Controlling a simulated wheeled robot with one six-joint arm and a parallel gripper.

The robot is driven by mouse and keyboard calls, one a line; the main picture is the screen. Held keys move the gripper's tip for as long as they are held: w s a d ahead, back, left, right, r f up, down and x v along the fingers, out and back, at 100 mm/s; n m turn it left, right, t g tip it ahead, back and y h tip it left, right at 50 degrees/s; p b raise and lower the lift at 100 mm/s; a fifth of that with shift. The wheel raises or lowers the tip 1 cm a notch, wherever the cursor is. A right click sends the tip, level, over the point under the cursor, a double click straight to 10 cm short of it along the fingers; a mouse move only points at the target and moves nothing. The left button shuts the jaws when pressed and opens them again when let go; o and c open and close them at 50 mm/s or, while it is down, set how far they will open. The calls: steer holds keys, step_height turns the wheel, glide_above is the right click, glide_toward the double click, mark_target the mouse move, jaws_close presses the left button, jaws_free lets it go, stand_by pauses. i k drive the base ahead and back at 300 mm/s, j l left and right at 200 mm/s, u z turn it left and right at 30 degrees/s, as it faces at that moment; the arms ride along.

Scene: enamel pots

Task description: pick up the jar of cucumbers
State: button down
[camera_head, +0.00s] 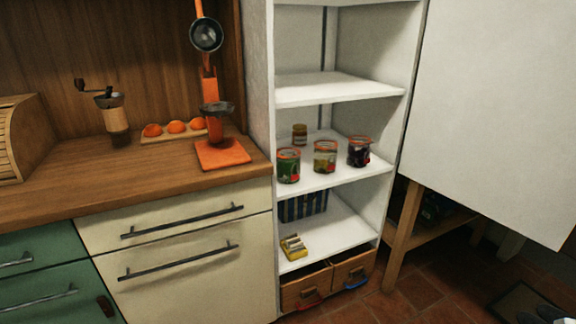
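Three glass jars with reddish rims stand upright in a row on the middle shelf of the white open cupboard. The left jar (289,166) has dark green contents and looks most like the jar of cucumbers. The middle jar (325,157) has paler yellow-green contents, so I cannot be sure which one holds cucumbers. The right jar (358,151) is dark purple. The jars stand apart, near the shelf's front. My gripper is not in view.
A small brown jar (300,134) stands behind the row. The cupboard door (500,110) is open to the right. Crates (305,290) sit at the bottom.

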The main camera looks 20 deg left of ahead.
mark_target(283, 166)
steer(key=i+l+u, duration=0.2)
steer(key=i+l, duration=0.15)
steer(key=i+l+u, duration=0.15)
steer(key=i+l, duration=0.15)
steer(key=l, duration=0.15)
steer(key=i+l+u, duration=0.2)
steer(key=l, duration=0.25)
steer(key=i, duration=0.1)
